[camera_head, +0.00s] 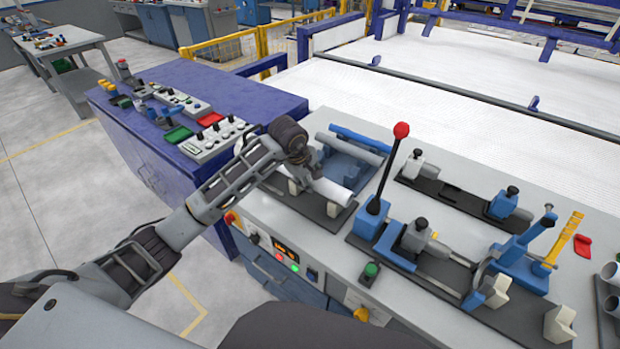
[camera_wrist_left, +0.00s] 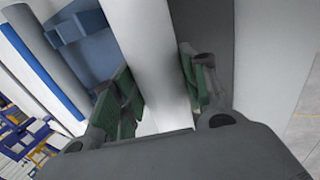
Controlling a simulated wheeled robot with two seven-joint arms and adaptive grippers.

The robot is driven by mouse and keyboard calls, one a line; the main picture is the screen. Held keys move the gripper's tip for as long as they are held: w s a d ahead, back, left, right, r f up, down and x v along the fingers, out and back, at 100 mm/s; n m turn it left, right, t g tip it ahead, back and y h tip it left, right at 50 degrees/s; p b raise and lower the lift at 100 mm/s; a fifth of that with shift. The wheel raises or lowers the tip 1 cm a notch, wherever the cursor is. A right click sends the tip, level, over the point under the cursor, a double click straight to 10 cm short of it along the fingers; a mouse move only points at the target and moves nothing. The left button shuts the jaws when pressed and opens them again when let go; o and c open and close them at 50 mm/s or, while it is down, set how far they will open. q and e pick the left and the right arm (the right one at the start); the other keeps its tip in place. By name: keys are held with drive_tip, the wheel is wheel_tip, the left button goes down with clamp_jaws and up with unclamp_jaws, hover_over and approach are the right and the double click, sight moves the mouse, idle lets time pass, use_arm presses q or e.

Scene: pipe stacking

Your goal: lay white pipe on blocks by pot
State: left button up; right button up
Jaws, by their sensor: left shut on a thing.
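My left gripper (camera_head: 303,172) reaches over the grey bench and is shut on a white pipe (camera_head: 333,191). In the left wrist view, the green-padded fingers (camera_wrist_left: 157,95) stand on either side of the white pipe (camera_wrist_left: 150,45). The pipe is at a black base plate with white blocks (camera_head: 334,209); another white block (camera_head: 294,187) is at its left. Whether the pipe rests on the blocks or hangs just above them I cannot tell. My arm hides the pipe's far end. I cannot make out a pot. My right gripper is not in view.
Behind the pipe is a blue holder (camera_head: 345,165) with a grey pipe (camera_head: 350,148) and a blue pipe (camera_head: 358,139). A red-knobbed lever (camera_head: 390,165) stands close to the right. Clamp fixtures (camera_head: 440,260) fill the bench's right side. A control panel (camera_head: 215,138) lies left.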

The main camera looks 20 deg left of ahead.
use_arm(q)
drive_tip(key=o, duration=1)
drive_tip(key=shift+o, duration=0.9)
drive_tip(key=shift+s+a+r, duration=0.1)
drive_tip(key=shift+s+r, duration=0.1)
drive_tip(key=shift+r, duration=0.4)
drive_tip(key=v, duration=1)
drive_tip(key=shift+s+r, duration=0.2)
drive_tip(key=shift+r, duration=0.15)
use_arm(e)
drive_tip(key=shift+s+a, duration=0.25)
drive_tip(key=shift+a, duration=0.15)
